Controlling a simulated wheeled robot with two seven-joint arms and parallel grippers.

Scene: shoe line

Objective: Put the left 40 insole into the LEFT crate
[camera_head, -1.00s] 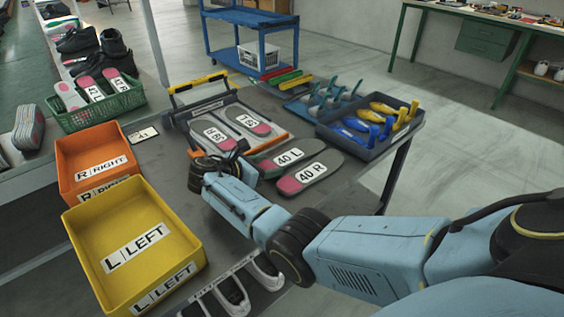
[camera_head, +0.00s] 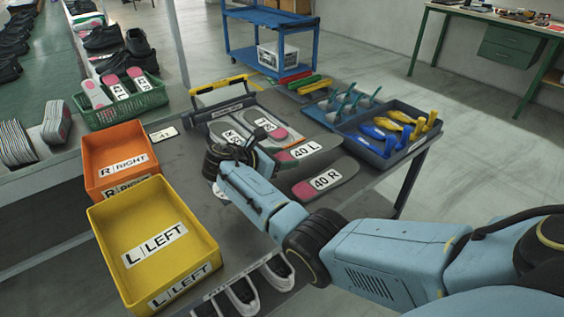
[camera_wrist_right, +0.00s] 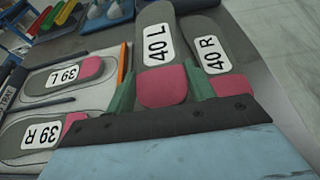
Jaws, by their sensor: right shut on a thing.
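The left 40 insole (camera_head: 312,149), grey with a pink heel and a "40 L" label, is held by my right gripper (camera_head: 264,161) at the heel end, apparently a little above the table. In the right wrist view its pink heel (camera_wrist_right: 162,85) sits between the two green fingers. The 40 R insole (camera_head: 328,181) lies on the table beside it, and also shows in the right wrist view (camera_wrist_right: 205,50). The yellow LEFT crate (camera_head: 150,212) stands at the front left, its visible floor empty. My left gripper is out of view.
The orange RIGHT crate (camera_head: 122,188) stands behind the yellow one. A tray with the 39 insoles (camera_head: 232,137) lies behind my right gripper. A dark bin of yellow and blue items (camera_head: 385,158) is at the right. White shoe-shaped items (camera_head: 277,271) sit at the front edge.

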